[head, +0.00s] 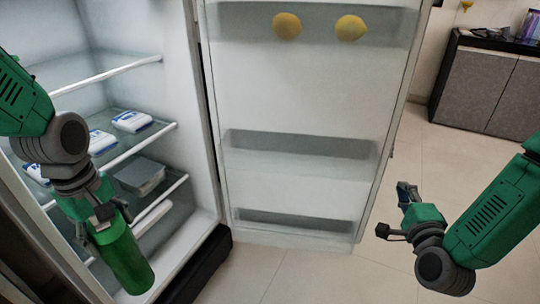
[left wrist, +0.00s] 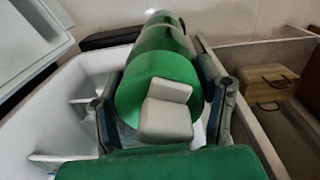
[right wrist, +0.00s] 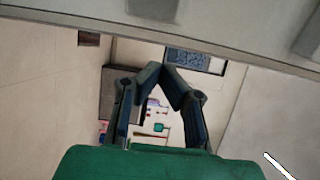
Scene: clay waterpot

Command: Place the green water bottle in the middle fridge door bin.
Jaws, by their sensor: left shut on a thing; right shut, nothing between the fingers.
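The green water bottle (head: 128,262) is in my left gripper (head: 92,225), held in front of the fridge shelves at lower left. In the left wrist view the bottle (left wrist: 155,68) lies between the two fingers, its pale cap-like part (left wrist: 166,112) towards the camera. The fridge door stands open. Its middle bin (head: 300,158) looks empty and lies right of and above the bottle in the head view. My right gripper (head: 394,210) is to the right of the door, empty; its fingertips (right wrist: 160,70) meet in the right wrist view.
A lower door bin (head: 290,222) looks empty. Fridge shelves (head: 120,72) at left carry white-and-blue packs (head: 132,121) and a grey box (head: 140,176). A grey cabinet (head: 485,88) stands at back right; the floor between is clear.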

